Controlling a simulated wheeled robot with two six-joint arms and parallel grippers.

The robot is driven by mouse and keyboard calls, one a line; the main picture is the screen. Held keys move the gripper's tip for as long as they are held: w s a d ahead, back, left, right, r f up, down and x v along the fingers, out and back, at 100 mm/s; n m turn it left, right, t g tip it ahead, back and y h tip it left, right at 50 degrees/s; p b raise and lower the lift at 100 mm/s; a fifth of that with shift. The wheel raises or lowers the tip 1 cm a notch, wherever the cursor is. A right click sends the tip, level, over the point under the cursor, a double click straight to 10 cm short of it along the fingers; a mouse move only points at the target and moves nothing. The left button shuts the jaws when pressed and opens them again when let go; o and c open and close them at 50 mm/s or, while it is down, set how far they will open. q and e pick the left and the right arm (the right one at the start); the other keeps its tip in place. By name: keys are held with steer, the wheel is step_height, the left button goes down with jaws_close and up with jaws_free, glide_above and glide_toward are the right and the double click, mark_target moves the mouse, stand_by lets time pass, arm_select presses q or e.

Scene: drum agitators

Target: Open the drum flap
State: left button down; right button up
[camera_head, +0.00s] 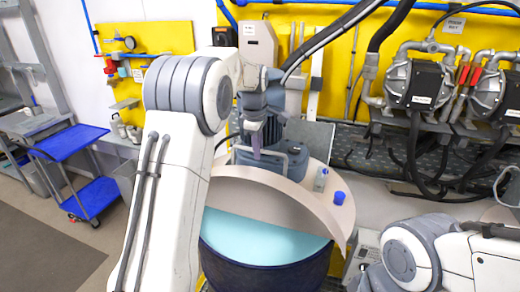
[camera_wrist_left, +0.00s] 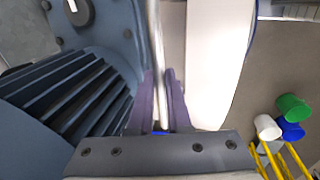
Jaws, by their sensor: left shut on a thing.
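The drum (camera_head: 265,270) is dark blue and stands in the middle of the head view. Its beige front flap (camera_head: 265,205) is raised and tilted back, and a teal inside (camera_head: 265,236) shows below it. My left gripper (camera_head: 256,153) is behind the flap's upper edge, shut around a thin grey bar handle (camera_head: 297,163). In the left wrist view the bar (camera_wrist_left: 156,45) runs between the purple fingers (camera_wrist_left: 160,105), with a pale panel to its right. My right arm shows at lower right; its gripper is out of view.
A finned blue-grey agitator motor (camera_wrist_left: 75,95) is close beside my left fingers. Pumps (camera_head: 415,85) with hoses line the back. A blue cart (camera_head: 70,142) stands left on open floor.

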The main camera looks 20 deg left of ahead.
arm_select(q)
steer(key=shift+w+d, duration=0.1)
steer(key=shift+w, duration=0.65)
arm_select(e)
steer(key=shift+s+d+r, duration=0.15)
steer(key=shift+s+r, duration=0.2)
steer(key=shift+r, duration=0.15)
arm_select(q)
steer(key=c, duration=1)
jaws_free()
steer(key=shift+o, duration=0.7)
steer(key=shift+w+d+f, duration=0.1)
steer(key=shift+w+f, duration=0.05)
steer(key=shift+w, duration=0.1)
steer(key=shift+s, duration=0.1)
arm_select(e)
steer(key=shift+w, duration=0.15)
steer(key=shift+d+f, duration=0.1)
